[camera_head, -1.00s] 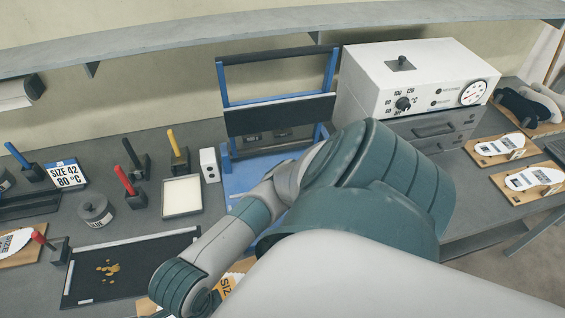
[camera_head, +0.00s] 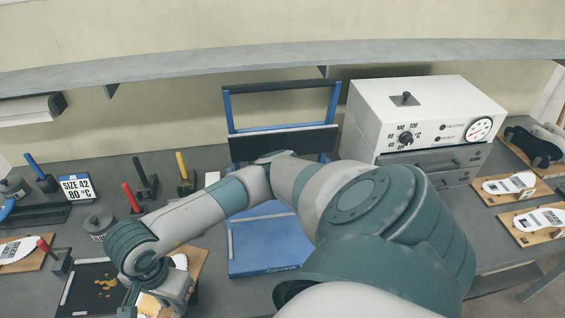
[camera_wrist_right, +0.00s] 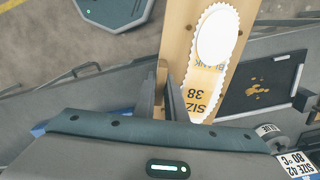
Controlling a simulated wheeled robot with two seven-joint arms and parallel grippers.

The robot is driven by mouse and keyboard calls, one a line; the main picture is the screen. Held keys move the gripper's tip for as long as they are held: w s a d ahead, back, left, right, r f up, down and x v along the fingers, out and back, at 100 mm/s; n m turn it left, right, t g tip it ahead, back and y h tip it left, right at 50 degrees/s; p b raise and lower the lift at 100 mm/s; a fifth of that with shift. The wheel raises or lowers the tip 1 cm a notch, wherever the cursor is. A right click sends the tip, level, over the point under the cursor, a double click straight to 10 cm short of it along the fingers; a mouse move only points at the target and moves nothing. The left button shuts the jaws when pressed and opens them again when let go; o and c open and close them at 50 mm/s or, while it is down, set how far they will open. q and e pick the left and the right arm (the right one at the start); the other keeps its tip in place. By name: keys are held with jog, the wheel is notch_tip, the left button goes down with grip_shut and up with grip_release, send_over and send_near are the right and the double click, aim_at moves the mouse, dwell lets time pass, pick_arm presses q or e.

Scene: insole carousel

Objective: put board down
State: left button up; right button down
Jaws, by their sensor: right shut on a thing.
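A wooden board (camera_wrist_right: 178,40) with a white sole-shaped insole (camera_wrist_right: 216,42) and a yellow label reading SIZE 38 BLANK (camera_wrist_right: 204,88) is in the right wrist view. My right gripper (camera_wrist_right: 165,85) is shut on the board near its edge. In the head view the board (camera_head: 196,262) shows partly below my right forearm, over the front of the bench beside the black mat. My right gripper's body (camera_head: 172,288) covers part of it. I cannot tell whether the board touches the bench. My left gripper is not in view.
The black mat (camera_head: 78,286) with yellow crumbs lies left of the board. A blue press (camera_head: 270,245) stands behind it to the right. A white oven (camera_head: 425,110) and boards with insoles (camera_head: 535,228) are at the right. Upright-handled tools (camera_head: 145,180) stand at the back left.

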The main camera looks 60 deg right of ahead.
jog(key=w+d+r+n+b, duration=0.1)
jog(key=w+d+r+n, duration=0.2)
jog(key=w+r+n, duration=0.7)
jog(key=w+f+n+b, duration=0.4)
jog(key=b, duration=0.6)
jog(key=shift+w+d+f+n, duration=0.2)
jog(key=shift+w+d+n, duration=0.1)
jog(key=shift+n, duration=0.1)
